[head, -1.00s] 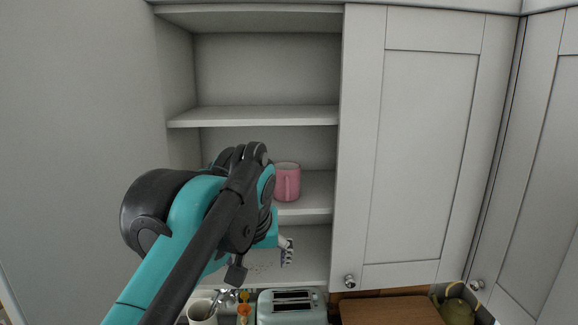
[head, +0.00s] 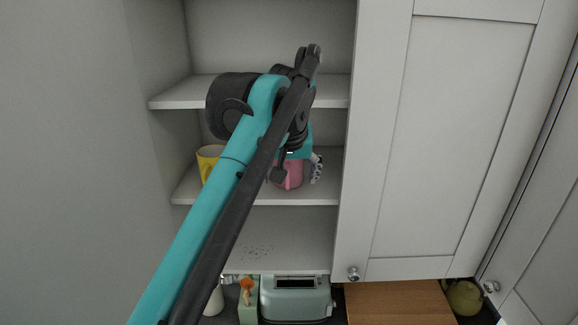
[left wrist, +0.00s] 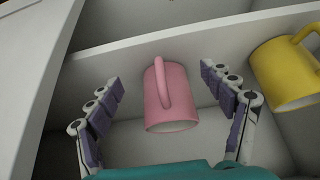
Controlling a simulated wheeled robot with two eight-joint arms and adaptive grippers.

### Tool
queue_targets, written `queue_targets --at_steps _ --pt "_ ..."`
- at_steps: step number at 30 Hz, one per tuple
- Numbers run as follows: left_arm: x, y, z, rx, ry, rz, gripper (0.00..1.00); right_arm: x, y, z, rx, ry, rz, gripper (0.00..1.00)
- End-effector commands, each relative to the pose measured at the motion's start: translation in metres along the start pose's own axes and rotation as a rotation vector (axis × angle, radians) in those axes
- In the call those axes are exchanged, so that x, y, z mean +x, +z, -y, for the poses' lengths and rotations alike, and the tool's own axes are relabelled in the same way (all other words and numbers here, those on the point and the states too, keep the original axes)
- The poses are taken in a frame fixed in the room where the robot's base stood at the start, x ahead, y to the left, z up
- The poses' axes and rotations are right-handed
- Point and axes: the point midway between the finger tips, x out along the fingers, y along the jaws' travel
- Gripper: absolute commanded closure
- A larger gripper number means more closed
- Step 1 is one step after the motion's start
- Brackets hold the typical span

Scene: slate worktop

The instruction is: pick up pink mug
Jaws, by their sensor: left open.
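The pink mug (head: 291,177) stands on the middle shelf of the open cupboard, partly hidden behind my left arm in the head view. In the left wrist view the pink mug (left wrist: 169,97) lies between the two fingers, with its handle toward the camera. My left gripper (left wrist: 164,82) is open, with one finger on each side of the mug and a visible gap to each. In the head view only one fingertip of my left gripper (head: 316,168) shows clearly, just right of the mug. My right gripper is not in view.
A yellow mug (head: 208,160) stands left of the pink one on the same shelf; the left wrist view shows it close beside a finger (left wrist: 286,72). A shelf board (head: 180,93) runs above. A closed cupboard door (head: 440,140) is at the right. A toaster (head: 295,298) stands below.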

Motion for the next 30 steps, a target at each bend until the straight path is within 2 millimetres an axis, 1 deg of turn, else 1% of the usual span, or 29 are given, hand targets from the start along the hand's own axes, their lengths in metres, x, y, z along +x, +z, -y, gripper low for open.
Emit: queue_targets --at_steps 1,5,11,15,17,19,25,26,27,29,30 --pt "0.002 -0.005 0.0 0.0 0.0 0.0 0.19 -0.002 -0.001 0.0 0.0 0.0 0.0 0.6" --pt "0.006 -0.011 0.0 0.001 0.0 0.001 0.19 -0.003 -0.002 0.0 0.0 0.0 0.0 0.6" --pt "0.021 -0.039 0.0 -0.002 0.0 0.001 0.19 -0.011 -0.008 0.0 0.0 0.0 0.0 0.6" --pt "0.042 -0.035 0.0 0.001 0.001 0.001 0.19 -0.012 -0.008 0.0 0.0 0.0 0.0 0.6" --pt "0.047 -0.035 0.0 0.001 0.001 0.001 0.19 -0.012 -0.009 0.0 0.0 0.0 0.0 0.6" --pt "0.05 -0.035 0.0 0.001 0.001 0.001 0.19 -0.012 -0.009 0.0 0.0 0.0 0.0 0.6" --pt "0.051 -0.034 0.0 0.001 0.001 0.001 0.19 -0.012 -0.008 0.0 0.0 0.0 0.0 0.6" --pt "0.051 -0.034 0.0 0.001 0.001 0.001 0.27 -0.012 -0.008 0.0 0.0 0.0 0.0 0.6" --pt "0.051 -0.034 0.0 0.001 0.001 0.001 0.37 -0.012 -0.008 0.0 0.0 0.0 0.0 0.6" --pt "0.051 -0.034 0.0 0.001 0.0 0.001 0.53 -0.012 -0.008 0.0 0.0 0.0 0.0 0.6" --pt "0.051 -0.034 0.0 0.001 0.0 0.001 0.64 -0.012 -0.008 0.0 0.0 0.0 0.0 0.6"
